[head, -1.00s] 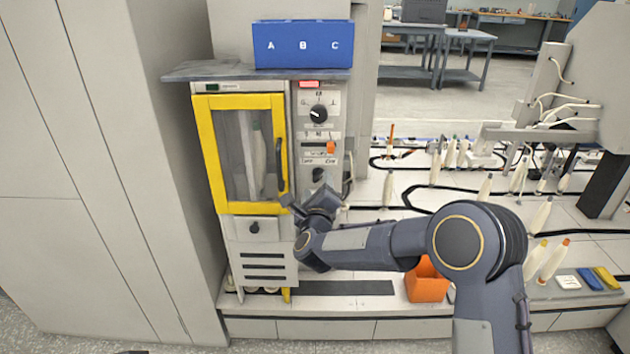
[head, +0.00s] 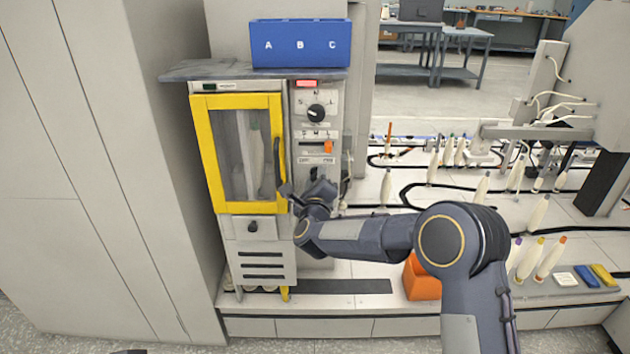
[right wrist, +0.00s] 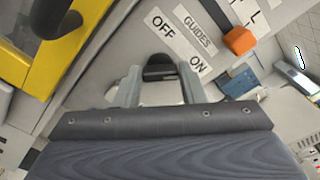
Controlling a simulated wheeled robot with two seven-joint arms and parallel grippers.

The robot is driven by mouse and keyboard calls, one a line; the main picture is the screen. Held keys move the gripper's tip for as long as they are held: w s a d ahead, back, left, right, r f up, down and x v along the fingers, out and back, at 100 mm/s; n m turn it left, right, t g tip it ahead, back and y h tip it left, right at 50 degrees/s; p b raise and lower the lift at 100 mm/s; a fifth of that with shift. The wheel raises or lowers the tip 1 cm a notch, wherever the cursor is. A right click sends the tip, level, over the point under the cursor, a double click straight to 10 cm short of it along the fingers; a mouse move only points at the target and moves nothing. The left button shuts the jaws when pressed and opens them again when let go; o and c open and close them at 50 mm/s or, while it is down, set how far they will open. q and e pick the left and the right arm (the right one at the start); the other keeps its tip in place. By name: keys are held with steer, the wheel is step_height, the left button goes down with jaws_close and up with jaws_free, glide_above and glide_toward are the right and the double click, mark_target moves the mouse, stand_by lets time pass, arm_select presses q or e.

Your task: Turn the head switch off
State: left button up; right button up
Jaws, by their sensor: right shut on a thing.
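A black rotary switch (right wrist: 160,66) sits on the grey control panel, with OFF and ON labels beside it and a GUIDES label nearby. My right gripper (right wrist: 163,84) is shut on this switch, one finger on each side of its black handle. In the head view the right gripper (head: 303,187) is at the lower part of the panel, beside the yellow door, and largely hides the switch. No label reading "head" is legible on it.
Above are an orange slider (head: 328,147) and another black dial (head: 316,113). The yellow-framed door (head: 203,150) with its dark handle stands close left of the gripper. A blue A B C box (head: 301,44) rests on top. An orange bin (head: 421,280) is below right.

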steer(key=n+b, duration=0.2)
steer(key=n, duration=0.1)
steer(key=shift+f, duration=0.15)
steer(key=shift+a+n+b, duration=0.1)
steer(key=shift+n+b, duration=0.25)
steer(key=shift+n, duration=0.85)
steer(key=n, duration=0.2)
steer(key=shift+n, duration=0.3)
steer(key=n, duration=0.3)
steer(key=shift+n, duration=0.3)
steer(key=n, duration=0.4)
steer(key=shift+f+p, duration=0.1)
steer(key=shift+p, duration=0.25)
steer(key=shift+f+n, duration=0.1)
steer(key=shift+n, duration=0.2)
steer(key=o, duration=1)
